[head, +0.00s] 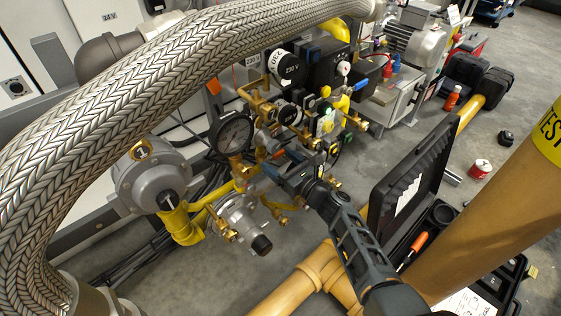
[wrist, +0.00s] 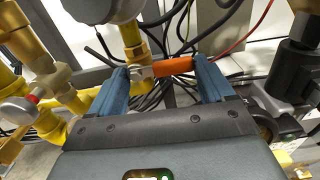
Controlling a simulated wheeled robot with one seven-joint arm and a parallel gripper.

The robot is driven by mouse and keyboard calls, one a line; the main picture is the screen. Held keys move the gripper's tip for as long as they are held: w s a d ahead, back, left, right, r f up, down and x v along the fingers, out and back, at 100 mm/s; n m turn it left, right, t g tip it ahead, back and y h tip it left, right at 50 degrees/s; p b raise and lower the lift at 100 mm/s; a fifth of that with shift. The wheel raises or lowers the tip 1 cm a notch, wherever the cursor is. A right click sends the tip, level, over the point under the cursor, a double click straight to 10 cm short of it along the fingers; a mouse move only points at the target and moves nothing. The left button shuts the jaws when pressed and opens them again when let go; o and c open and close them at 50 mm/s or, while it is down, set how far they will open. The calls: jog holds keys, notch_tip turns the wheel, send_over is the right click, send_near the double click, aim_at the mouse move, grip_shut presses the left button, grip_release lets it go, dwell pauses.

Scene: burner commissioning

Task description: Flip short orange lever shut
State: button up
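The short orange lever (wrist: 174,68) lies nearly level across the wrist view. Its left end meets a metal fitting (wrist: 141,73) by a yellow pipe. My gripper (wrist: 162,70) is open, with one blue finger on each side of the lever. The right finger is very close to the lever's free end; I cannot tell whether it touches. The left finger is beside the fitting. In the head view my gripper (head: 276,165) reaches in among the brass and yellow piping, and its fingers largely hide the lever there.
A pressure gauge (head: 233,133), a grey regulator (head: 150,182) and a smaller regulator (head: 240,222) crowd the left of my gripper. A thick braided hose (head: 130,95) arches above. Black cables hang behind the lever. An open black case (head: 412,190) stands to the right.

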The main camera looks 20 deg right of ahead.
jog(key=shift+o, duration=1)
jog(key=shift+s+d+f, duration=0.1)
jog(key=shift+f, duration=0.15)
jog(key=shift+d, duration=0.1)
